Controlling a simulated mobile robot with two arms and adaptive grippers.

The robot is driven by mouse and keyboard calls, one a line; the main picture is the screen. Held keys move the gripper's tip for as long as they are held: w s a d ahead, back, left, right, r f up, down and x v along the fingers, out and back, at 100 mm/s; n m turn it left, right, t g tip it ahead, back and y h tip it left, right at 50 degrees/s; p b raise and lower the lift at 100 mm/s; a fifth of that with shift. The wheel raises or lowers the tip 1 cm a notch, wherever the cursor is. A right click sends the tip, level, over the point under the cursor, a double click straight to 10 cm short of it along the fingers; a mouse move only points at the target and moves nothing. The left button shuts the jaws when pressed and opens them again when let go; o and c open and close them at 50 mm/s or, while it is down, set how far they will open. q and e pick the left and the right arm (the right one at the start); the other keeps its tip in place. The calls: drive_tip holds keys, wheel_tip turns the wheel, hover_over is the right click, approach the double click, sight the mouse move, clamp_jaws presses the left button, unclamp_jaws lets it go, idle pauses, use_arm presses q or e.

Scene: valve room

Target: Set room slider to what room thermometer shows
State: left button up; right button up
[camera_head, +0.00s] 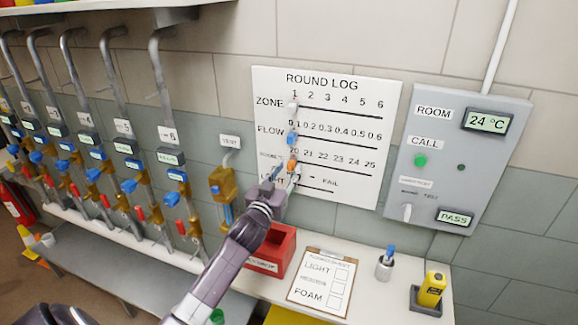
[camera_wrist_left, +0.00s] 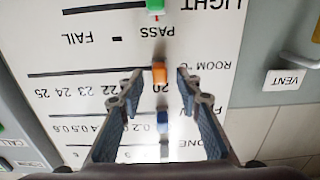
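The white ROUND LOG board (camera_head: 345,180) hangs on the wall. Its room slider is an orange knob (camera_head: 292,165), at the 20 end of the 20–25 scale; in the left wrist view the orange knob (camera_wrist_left: 160,72) shows upside down near "20". My left gripper (camera_head: 289,176) is just at the orange knob. In the left wrist view its two fingers (camera_wrist_left: 157,82) are spread, one on each side of the knob, with visible gaps. My right gripper is not in view.
The blue flow knob (camera_head: 291,138) and a white zone knob (camera_head: 293,104) sit above. A green light knob (camera_wrist_left: 155,6) is close by in the wrist view. A red bin (camera_head: 285,250), clipboard (camera_head: 320,282), and yellow device (camera_head: 432,289) stand on the counter below.

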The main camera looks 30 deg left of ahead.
use_arm(q)
drive_tip(key=shift+x, duration=0.85)
clamp_jaws()
